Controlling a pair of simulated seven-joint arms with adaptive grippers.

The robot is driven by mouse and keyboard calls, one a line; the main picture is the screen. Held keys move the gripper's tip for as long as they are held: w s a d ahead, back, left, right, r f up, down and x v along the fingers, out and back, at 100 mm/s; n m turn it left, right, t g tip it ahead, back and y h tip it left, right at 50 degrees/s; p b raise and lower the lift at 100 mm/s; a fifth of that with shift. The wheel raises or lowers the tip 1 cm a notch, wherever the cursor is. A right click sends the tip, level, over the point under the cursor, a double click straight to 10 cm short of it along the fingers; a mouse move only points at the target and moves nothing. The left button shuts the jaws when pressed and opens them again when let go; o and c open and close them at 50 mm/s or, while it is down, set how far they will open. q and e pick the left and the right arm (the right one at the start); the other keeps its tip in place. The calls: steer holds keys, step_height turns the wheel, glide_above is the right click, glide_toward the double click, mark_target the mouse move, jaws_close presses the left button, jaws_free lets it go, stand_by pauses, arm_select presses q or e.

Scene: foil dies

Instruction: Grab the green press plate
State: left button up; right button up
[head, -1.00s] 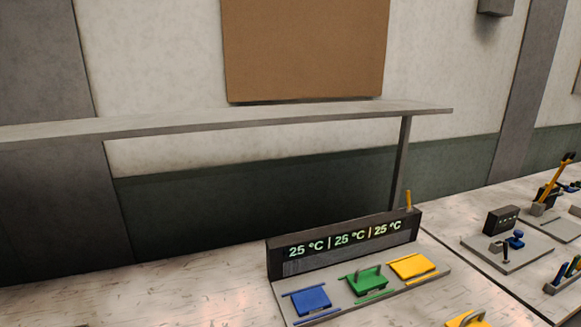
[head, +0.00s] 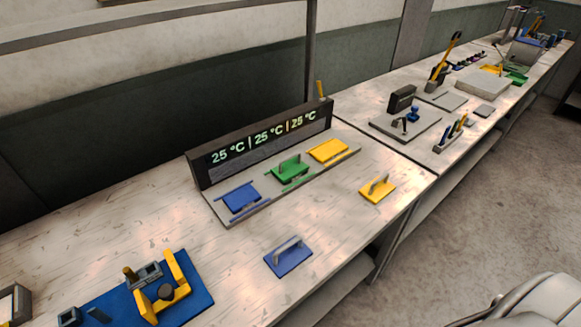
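The green press plate (head: 290,170), with a grey handle on top, sits in the middle slot of the heating station (head: 262,187) in the head view. It lies between a blue block (head: 240,199) on its left and a yellow block (head: 329,150) on its right. A blue plate with a grey handle (head: 288,257) and a yellow plate with a handle (head: 377,189) lie on the table in front of the station. Neither of my grippers shows in the head view.
The display (head: 262,139) reads 25 °C three times. A blue base with a yellow clamp (head: 200,282) stands at the lower left. Tools on a grey base (head: 404,125) stand farther right. The worktable (head: 335,215) has clear room around the handled plates.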

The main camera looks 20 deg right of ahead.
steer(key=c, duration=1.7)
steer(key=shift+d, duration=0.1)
